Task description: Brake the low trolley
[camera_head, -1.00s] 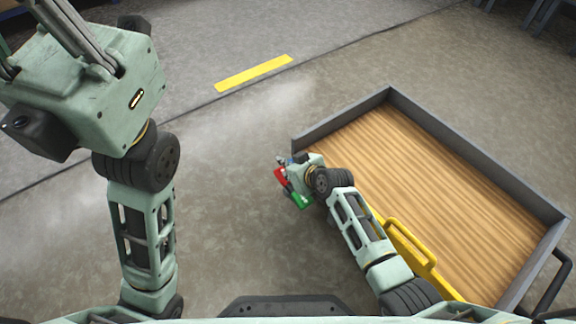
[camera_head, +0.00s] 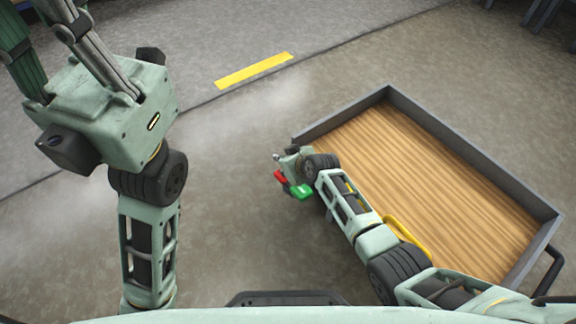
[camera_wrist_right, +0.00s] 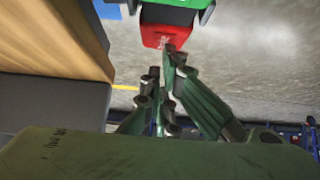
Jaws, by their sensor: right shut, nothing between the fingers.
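The low trolley (camera_head: 455,125) has a wooden deck with a raised grey rim and stands at the right of the head view. A red pedal (camera_head: 280,176) and a green pedal (camera_head: 301,191) stick out at its left side. In the wrist view the red pedal (camera_wrist_right: 165,37) is at the top centre, with the green pedal (camera_wrist_right: 178,4) above it. My right gripper (camera_wrist_right: 172,50) is shut and empty, its tip overlapping the lower edge of the red pedal; I cannot tell if they touch. My left gripper (camera_head: 78,22) is at the upper left, fingertips cut off by the frame.
A yellow rail (camera_head: 405,236) runs along the trolley's near side, partly behind my right arm. A dark handle (camera_head: 546,275) is at its right end. A yellow floor stripe (camera_head: 254,70) lies beyond. The floor left of the trolley is clear.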

